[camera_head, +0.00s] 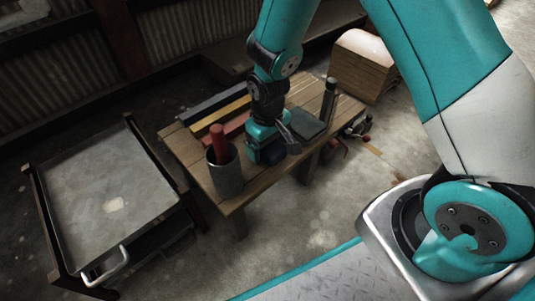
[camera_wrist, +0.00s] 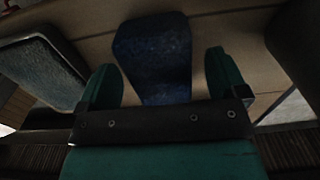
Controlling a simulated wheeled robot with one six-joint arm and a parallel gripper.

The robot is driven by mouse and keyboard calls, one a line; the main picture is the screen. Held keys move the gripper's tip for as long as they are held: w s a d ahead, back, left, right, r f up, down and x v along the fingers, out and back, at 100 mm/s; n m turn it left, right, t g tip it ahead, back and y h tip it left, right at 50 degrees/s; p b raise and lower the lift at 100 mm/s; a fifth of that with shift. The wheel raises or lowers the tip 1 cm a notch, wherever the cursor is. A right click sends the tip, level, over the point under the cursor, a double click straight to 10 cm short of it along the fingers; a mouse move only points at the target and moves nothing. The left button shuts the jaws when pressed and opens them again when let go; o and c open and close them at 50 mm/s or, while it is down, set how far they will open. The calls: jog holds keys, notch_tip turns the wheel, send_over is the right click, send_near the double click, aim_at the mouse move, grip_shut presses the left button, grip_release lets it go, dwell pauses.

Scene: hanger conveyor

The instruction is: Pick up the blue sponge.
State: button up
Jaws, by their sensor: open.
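The blue sponge (camera_wrist: 153,52) lies on the wooden table in the wrist view, its near end between the two teal fingers. My gripper (camera_wrist: 165,78) is open, one finger on each side of the sponge with a small gap. The near end of the sponge is hidden behind my gripper's dark palm bar. In the head view my gripper (camera_head: 261,138) points down over the front of the table, and a dark blue patch of the sponge (camera_head: 271,153) shows at its tip.
A grey cup (camera_head: 226,178) with a red-handled thing (camera_head: 218,142) stands left of my gripper on the wooden table (camera_head: 183,149). A grey-topped block (camera_head: 307,124) and a dark bottle (camera_head: 328,98) are to the right. Coloured bars (camera_head: 222,117) lie behind. A cart (camera_head: 100,185) stands left.

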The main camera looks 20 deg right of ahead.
jog(key=c, duration=1)
notch_tip(320, 180, up, 20)
jog(key=p, duration=1.1)
